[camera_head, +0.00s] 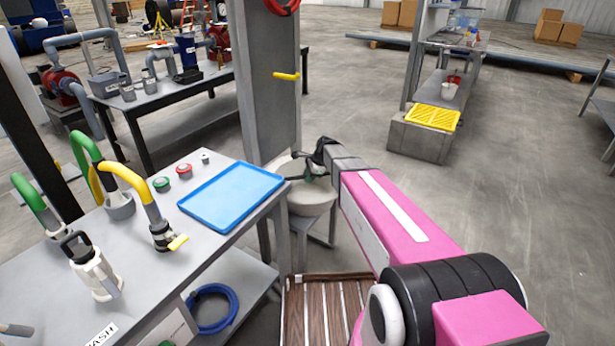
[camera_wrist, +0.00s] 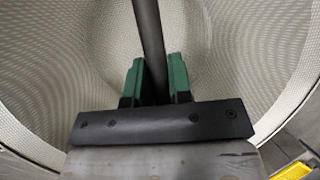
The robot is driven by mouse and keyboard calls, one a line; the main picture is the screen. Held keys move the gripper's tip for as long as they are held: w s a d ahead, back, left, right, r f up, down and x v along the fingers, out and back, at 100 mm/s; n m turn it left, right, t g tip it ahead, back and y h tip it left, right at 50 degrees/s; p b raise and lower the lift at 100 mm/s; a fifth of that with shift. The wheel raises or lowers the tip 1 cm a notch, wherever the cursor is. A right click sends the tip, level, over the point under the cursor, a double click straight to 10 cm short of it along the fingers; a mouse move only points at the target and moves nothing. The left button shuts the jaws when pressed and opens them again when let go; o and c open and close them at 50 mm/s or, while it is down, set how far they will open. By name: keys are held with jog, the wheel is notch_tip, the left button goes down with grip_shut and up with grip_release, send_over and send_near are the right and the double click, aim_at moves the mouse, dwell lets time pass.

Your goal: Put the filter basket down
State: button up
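The filter basket (camera_head: 312,203) is a pale round mesh vessel beside the grey column, right of the workbench. In the wrist view its mesh wall (camera_wrist: 225,60) fills most of the picture. A dark handle bar (camera_wrist: 148,30) runs across the basket's opening. My gripper (camera_head: 316,172) is over the basket; in the wrist view its green fingers (camera_wrist: 157,78) are on either side of the bar and appear closed on it. My arm hides part of the basket, and I cannot tell whether its bottom rests on anything.
A blue tray (camera_head: 232,194) lies empty on the grey workbench (camera_head: 215,245), left of the basket. Hoses, a white nozzle (camera_head: 97,275) and two buttons are on the bench. A wooden slatted mat (camera_head: 320,315) lies on the floor. A block with yellow grating (camera_head: 432,117) stands beyond, right.

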jog(key=o, duration=0.3)
jog(key=shift+o, duration=0.2)
jog(key=shift+r, duration=0.15)
jog(key=v, duration=1.2)
jog(key=s+d+f+n, duration=0.1)
jog(key=s+f+n, duration=0.1)
jog(key=s, duration=0.2)
jog(key=s+d+f+n+h, duration=0.1)
jog(key=s+d+f+n, duration=0.1)
jog(key=s, duration=0.1)
jog(key=s+d+f+n+h, duration=0.1)
jog(key=s+d+n, duration=0.1)
jog(key=s, duration=0.2)
jog(key=shift+s+f, duration=0.35)
jog(key=shift+f, duration=0.05)
jog(key=s+d+f+n+h, duration=0.1)
jog(key=s+d+f+n, duration=0.1)
jog(key=s, duration=0.4)
jog(key=s+d+f+n+g+h, duration=0.1)
jog(key=s+d+f+n, duration=0.1)
jog(key=s+n, duration=0.4)
jog(key=shift+s+d+n+h, duration=0.4)
jog(key=shift+d+n, duration=0.2)
jog(key=shift+d, duration=0.25)
